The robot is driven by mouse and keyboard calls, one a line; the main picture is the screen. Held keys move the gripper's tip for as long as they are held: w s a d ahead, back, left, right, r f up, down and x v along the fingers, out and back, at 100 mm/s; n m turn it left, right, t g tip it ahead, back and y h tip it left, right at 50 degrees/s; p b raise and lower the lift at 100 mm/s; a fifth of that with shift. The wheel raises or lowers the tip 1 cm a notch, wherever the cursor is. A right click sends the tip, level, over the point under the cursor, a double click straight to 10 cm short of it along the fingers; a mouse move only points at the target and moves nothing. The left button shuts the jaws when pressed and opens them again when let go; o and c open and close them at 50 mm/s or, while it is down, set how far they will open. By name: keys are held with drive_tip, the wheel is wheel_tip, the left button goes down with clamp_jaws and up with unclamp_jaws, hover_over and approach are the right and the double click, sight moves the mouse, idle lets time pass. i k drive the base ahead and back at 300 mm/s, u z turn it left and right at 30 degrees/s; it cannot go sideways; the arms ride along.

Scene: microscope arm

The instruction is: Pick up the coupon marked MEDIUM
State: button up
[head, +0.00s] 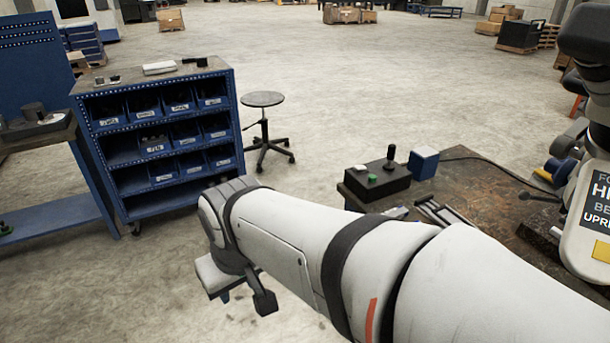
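No coupon marked MEDIUM can be made out in the head view. My arm reaches from the lower right toward the middle left, and its white links cover part of the workbench (470,170). The end of my arm, with my gripper (240,293), hangs over the floor between the blue bin cart and the workbench. Its fingers are too small and too hidden by the wrist to tell whether they are open or shut. No held object can be seen.
A blue bin cart (225,75) with labelled bins stands at left, beside a stool (262,99). The workbench carries a black control box (377,186) with a green button and a blue-white block (423,162). A lettered sign (598,205) is at right. Open floor lies beyond.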

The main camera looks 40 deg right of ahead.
sight(399, 212)
drive_tip(key=u, duration=0.05)
drive_tip(key=i, duration=2.4)
drive_tip(key=z, duration=0.8)
drive_tip(key=k, duration=0.1)
drive_tip(key=z, duration=3.55)
drive_tip(key=i, duration=1)
drive_tip(key=z, duration=0.1)
